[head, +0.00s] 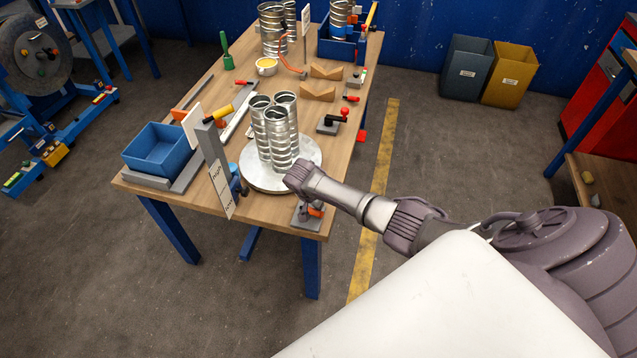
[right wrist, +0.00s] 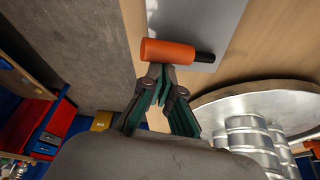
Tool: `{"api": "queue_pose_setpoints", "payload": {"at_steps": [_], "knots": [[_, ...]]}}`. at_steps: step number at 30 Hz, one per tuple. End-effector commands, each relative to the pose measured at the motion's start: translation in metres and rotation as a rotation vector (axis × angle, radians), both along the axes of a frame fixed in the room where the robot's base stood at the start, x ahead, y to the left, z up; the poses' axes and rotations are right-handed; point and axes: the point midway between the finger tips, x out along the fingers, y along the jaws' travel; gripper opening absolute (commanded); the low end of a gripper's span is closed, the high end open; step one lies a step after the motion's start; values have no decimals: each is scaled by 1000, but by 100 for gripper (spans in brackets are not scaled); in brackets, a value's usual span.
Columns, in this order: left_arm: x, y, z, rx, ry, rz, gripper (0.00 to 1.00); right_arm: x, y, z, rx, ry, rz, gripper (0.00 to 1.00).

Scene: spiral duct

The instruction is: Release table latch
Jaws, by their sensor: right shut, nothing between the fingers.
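An orange cylindrical handle with a dark end (right wrist: 168,51) lies over a grey plate (right wrist: 210,22) in the right wrist view. In the head view the handle (head: 315,211) shows small at the table's near right corner, partly hidden by my arm. My right gripper (right wrist: 162,72) is shut and empty, its green-padded fingertips together right at the handle's near side; I cannot tell if they touch it. In the head view the right gripper (head: 307,207) is mostly hidden beneath its wrist. The round turntable (head: 262,181) beside it bears upright silver spiral ducts (head: 282,145). My left gripper is not in view.
The wooden table (head: 205,185) also bears a blue bin (head: 158,148), a grey post with a white label strip (head: 219,188), and a red-handled clamp (head: 333,121) behind the turntable. Wooden V-blocks (head: 318,92) stand farther back.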

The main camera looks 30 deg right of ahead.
Motion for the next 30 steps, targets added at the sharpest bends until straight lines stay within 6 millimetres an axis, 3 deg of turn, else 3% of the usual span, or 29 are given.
{"api": "queue_pose_setpoints", "payload": {"at_steps": [10, 30], "knots": [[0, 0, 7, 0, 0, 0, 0, -4, 7, 0, 1, 0, -130, 0], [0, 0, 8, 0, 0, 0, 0, -4, 5, 1, 2, -1, -149, 0]]}}
